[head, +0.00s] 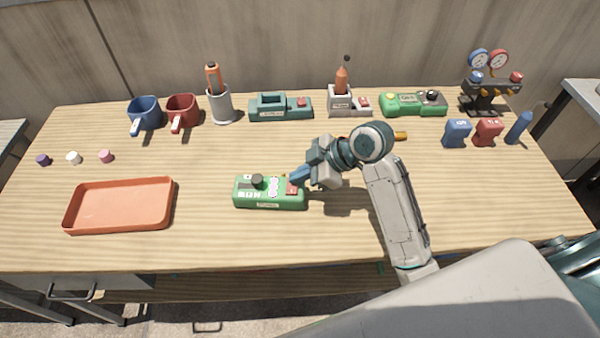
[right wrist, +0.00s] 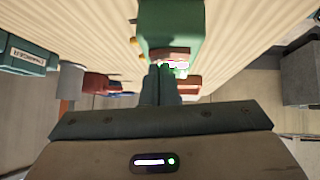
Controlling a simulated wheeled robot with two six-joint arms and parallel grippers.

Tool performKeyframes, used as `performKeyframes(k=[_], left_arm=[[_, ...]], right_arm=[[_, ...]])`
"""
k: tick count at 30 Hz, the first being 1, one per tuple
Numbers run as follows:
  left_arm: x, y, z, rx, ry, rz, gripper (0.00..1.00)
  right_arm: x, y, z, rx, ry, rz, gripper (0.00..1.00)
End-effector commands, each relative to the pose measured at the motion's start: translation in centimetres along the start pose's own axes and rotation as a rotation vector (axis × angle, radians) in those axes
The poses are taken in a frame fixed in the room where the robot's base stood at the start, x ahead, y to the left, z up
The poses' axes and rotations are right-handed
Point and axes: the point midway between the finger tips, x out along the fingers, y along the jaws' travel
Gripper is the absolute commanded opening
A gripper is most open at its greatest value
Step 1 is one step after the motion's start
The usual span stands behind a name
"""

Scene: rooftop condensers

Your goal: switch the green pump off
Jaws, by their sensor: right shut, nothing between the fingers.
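A green box-shaped device (head: 270,204) sits on the front middle of the table, with a dark knob, a light display and a red rocker switch (head: 292,188) on its right end. My right gripper (head: 298,175) is shut and empty, its fingertips at the red switch; I cannot tell whether they touch it. In the right wrist view the shut fingers (right wrist: 162,84) point at the switch end of the green device (right wrist: 170,25). My left gripper is out of view.
An orange tray (head: 120,226) lies at the left front, with small caps behind it. Blue (head: 146,110) and red (head: 183,108) mugs, a grey cup (head: 222,106), a teal device (head: 280,114) and a gauge set (head: 490,95) line the back.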

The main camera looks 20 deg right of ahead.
Motion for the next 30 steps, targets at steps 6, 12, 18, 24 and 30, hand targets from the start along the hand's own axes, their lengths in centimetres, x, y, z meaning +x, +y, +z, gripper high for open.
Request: performKeyframes(k=[6,12,18,24,30], left_arm=[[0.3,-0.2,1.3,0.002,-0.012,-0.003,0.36],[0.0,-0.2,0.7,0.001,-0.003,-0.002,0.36],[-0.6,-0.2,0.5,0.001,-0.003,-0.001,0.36],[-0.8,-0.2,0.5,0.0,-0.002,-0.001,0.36],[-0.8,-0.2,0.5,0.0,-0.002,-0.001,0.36]], right_arm=[[0.2,0.1,0.3,0.002,-0.001,-0.001,0.0],[0.2,-0.1,0.2,0.002,-0.001,-0.002,0.0],[-0.1,-0.9,0.0,0.002,-0.002,-0.003,0.0],[-0.1,-1.5,-0.1,0.001,-0.001,-0.002,0.0],[-0.1,-1.4,-0.1,0.001,-0.001,-0.001,0.0]])
